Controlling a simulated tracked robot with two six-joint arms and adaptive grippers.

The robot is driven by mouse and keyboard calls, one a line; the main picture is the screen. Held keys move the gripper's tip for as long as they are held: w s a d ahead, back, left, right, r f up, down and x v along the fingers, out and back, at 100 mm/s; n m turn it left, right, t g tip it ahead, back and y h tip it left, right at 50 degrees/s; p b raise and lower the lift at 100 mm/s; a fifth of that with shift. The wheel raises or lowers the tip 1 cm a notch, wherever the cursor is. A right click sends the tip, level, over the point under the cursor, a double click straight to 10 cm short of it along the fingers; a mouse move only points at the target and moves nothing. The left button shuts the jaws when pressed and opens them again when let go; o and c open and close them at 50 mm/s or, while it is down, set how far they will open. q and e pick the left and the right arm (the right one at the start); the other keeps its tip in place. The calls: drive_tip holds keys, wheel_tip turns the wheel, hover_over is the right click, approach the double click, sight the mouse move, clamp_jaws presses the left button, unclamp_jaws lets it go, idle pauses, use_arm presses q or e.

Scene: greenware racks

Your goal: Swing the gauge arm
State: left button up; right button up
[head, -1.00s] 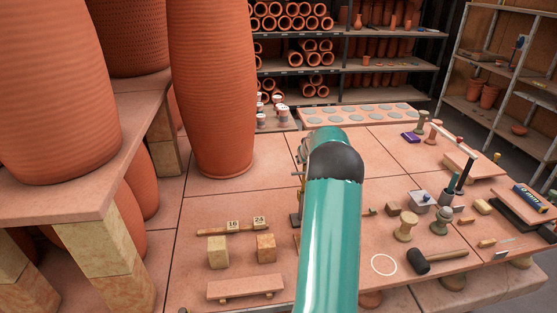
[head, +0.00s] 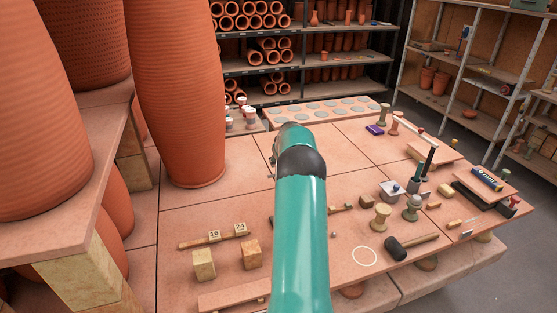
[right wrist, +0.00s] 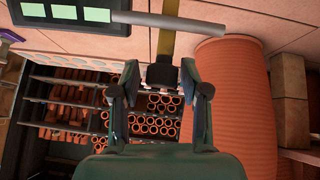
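A tan upright strip (right wrist: 168,40) ends in a dark block (right wrist: 160,76) in the right wrist view; it looks like the gauge arm, but I cannot be sure. A grey bar (right wrist: 170,24) crosses it near the top. My right gripper (right wrist: 160,78) has its fingers spread on either side of the dark block, with a gap showing at each side. In the head view my right arm reaches over the table and hides its gripper and the gauge. My left gripper is not in view.
A tall clay pot (head: 178,95) stands left of my arm; it also shows in the right wrist view (right wrist: 235,110). A numbered wooden strip (head: 190,244), two blocks (head: 204,265) and a mallet (head: 397,250) lie on the tiled table (head: 200,215). Shelves stand behind.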

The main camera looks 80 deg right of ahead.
drive_tip(key=shift+o, duration=0.3)
drive_tip(key=shift+w, duration=0.15)
drive_tip(key=v, duration=1.2)
